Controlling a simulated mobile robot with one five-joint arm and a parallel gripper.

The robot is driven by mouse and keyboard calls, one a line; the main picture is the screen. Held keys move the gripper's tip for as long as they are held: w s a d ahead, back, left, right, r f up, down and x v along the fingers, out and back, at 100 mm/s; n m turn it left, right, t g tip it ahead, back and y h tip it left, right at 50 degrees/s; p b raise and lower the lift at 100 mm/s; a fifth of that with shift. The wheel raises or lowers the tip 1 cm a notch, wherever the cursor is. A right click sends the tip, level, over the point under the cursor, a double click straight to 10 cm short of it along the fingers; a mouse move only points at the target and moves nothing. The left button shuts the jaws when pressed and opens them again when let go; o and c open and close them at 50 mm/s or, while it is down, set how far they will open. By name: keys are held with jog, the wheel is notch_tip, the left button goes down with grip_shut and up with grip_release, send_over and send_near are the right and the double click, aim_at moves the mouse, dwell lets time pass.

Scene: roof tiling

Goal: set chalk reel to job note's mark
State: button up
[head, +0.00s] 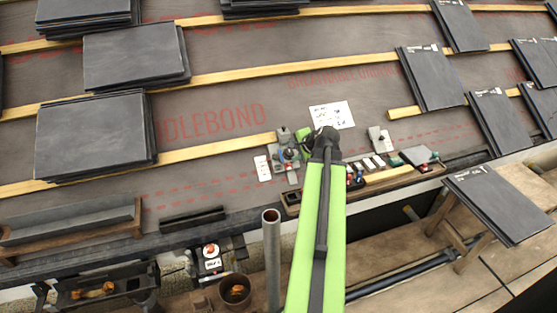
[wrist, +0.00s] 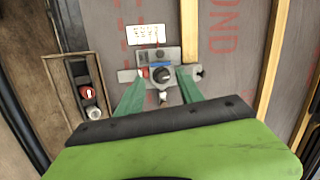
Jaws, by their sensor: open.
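A grey plate unit with a round dark knob, which looks like the chalk reel (wrist: 162,74), lies in the middle of the wrist view. It has a red part left of the knob and a small pale pointed piece below. It also shows, partly hidden, in the head view (head: 284,137). A small printed card (wrist: 145,34) lies beside it, also in the head view (head: 262,168). A larger white sheet with marks (head: 331,115) lies behind my arm. I cannot tell which is the job note; neither is readable. My gripper (wrist: 160,90) is open, its green fingers either side of the knob, contact unclear.
A wooden tray (head: 404,179) of small tools lies right of my arm. Stacked slates (head: 92,137) lie on the battens at left, more at right. A batten end (head: 262,143) adjoins the unit. An upright pipe (head: 271,255) stands in front.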

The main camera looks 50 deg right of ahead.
aim_at(276, 157)
jog(key=b+x, duration=1.1)
jog(key=x, duration=0.5)
jog(key=shift+w+d+f, duration=0.1)
jog(key=shift+w+f, duration=0.05)
jog(key=shift+f, duration=0.05)
jog(key=shift+w+f+b, duration=0.15)
jog(key=shift+w+b, duration=0.2)
jog(key=shift+b, duration=0.05)
grip_shut()
jog(key=shift+s, duration=0.1)
